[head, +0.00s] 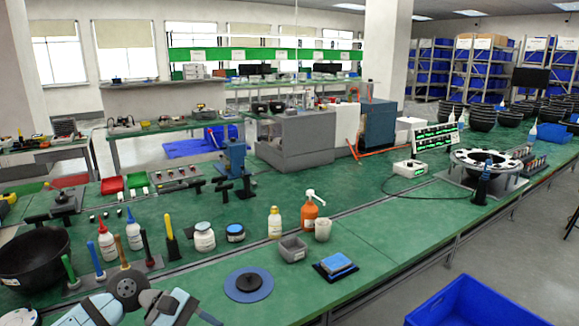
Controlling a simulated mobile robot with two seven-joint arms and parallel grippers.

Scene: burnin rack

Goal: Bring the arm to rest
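Part of my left arm shows at the bottom left of the head view: a round grey joint between pale blue-grey links, in front of the near bench edge. I make out no gripper fingers on it, and nothing held. No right gripper can be made out. A small dark piece at the right edge, over the floor, is too cut off to identify.
The green bench (330,255) holds a black bowl (35,262), several bottles, a blue disc (249,286), a grey bin (292,248), a blue block (336,263) and a round carousel (488,162). A blue crate (475,305) stands at the lower right. Bare bench lies right of the block.

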